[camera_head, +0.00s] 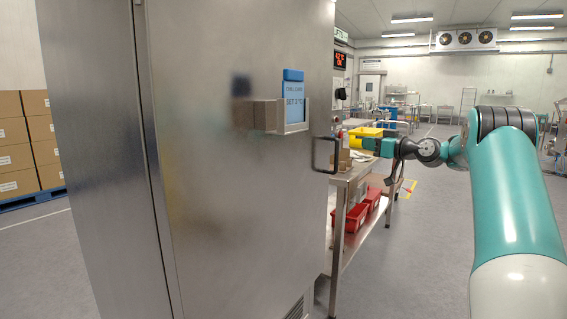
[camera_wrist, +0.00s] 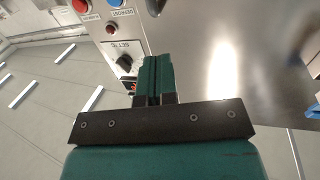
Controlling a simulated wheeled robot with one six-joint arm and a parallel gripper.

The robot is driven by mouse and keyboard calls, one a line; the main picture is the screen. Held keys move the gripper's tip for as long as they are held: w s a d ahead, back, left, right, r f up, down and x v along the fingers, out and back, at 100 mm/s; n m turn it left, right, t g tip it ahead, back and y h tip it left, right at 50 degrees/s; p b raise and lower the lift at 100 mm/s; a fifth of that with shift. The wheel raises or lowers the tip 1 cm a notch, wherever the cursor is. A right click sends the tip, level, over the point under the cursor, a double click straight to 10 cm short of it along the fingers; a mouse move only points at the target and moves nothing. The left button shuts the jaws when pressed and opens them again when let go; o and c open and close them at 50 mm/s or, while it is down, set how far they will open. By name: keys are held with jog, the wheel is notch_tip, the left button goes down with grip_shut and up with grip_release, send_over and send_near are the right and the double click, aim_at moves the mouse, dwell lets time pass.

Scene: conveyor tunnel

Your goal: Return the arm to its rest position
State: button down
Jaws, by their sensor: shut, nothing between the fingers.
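My teal arm reaches in from the right in the head view. My gripper (camera_head: 368,146) is at its end, just right of the black door handle (camera_head: 324,155) of a tall steel cabinet (camera_head: 235,190). I cannot tell how close the tips are to the handle. In the wrist view my gripper (camera_wrist: 153,62) shows its teal fingers together with nothing between them. Beyond them is a steel panel with a red button (camera_wrist: 82,6), a black knob (camera_wrist: 126,60) and labels.
A blue-labelled sign (camera_head: 293,95) sits in a holder on the cabinet door. A steel table (camera_head: 345,178) with a yellow bin (camera_head: 366,132) on top and red bins (camera_head: 356,217) below stands behind my gripper. Boxes are stacked far left. Floor (camera_head: 420,260) is open between table and arm.

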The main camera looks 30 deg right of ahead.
jog(key=shift+a, duration=0.1)
jog(key=w+a+f+m+g, duration=0.1)
jog(key=a+f+g, duration=0.25)
jog(key=a, duration=0.75)
jog(key=w+a+f+m+g, duration=0.1)
jog(key=a+f+g, duration=0.25)
jog(key=a, duration=0.85)
jog(key=s+a+f+g+h, duration=0.1)
jog(key=s+a+f+g, duration=0.1)
jog(key=s+a+f, duration=0.45)
jog(key=s+a+f+g+h, duration=0.1)
jog(key=s+a+g, duration=0.2)
jog(key=s, duration=0.7)
jog(key=s+a+f+g+h, duration=0.15)
jog(key=s+a+f, duration=0.25)
jog(key=s, duration=0.4)
jog(key=s+a+r+n+g+y+p, duration=0.2)
jog(key=s+a+r+p, duration=0.3)
jog(key=r, duration=0.4)
jog(key=s+a+r+n+g+y+p, duration=0.2)
jog(key=s+a+r+n+p, duration=0.2)
jog(key=s+a+r+p, duration=0.2)
jog(key=s+a+r, duration=0.2)
jog(key=a+r, duration=0.1)
jog(key=r, duration=0.1)
jog(key=shift+a+n, duration=0.2)
jog(key=shift+n, duration=0.2)
jog(key=shift+s, duration=0.1)
